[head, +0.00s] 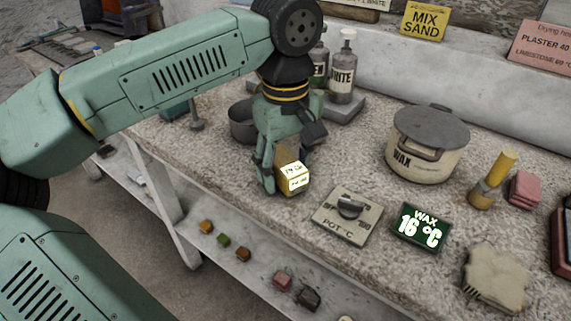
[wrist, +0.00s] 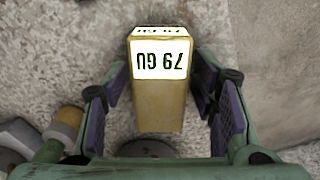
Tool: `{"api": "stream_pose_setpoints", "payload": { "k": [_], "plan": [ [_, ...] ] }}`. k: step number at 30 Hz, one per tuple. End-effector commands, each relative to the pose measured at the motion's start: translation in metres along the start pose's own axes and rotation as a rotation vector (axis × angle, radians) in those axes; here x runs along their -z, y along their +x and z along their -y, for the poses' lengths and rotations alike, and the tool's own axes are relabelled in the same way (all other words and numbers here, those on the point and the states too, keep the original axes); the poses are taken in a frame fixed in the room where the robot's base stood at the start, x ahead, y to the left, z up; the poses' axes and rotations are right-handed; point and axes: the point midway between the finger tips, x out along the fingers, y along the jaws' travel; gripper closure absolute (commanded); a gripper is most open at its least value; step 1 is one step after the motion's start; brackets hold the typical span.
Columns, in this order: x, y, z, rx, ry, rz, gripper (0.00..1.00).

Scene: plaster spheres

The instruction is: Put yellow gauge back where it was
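The yellow gauge (head: 289,182) is a small box with a lit white display, on the stone bench near its front edge. In the wrist view the gauge (wrist: 158,105) sits between the two fingers, its display reading upside down at the top. My gripper (wrist: 159,88) is open around it, with a narrow gap showing on each side between the purple pads and the gauge. In the head view my gripper (head: 279,172) reaches down over the gauge, and its near finger hides part of the gauge's left side.
A knob plate (head: 347,216) and a green WAX 16 °C display (head: 420,228) lie to the right. A lidded wax pot (head: 426,150) stands behind them. A grey pot (head: 242,125) and bottles (head: 342,75) stand behind my gripper. A lower shelf (head: 225,262) holds small blocks.

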Motion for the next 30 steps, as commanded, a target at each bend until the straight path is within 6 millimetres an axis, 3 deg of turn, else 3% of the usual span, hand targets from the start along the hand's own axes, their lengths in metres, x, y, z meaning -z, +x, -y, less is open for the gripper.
{"api": "stream_pose_setpoints", "payload": {
  "k": [13,24,30],
  "plan": [
    [0.001,-0.01,-0.001,-0.001,-0.002,-0.001,0.44],
    [0.001,-0.086,-0.001,-0.002,-0.001,-0.001,0.44],
    [0.001,-0.115,0.0,0.0,-0.001,-0.001,0.44]
  ]
}}
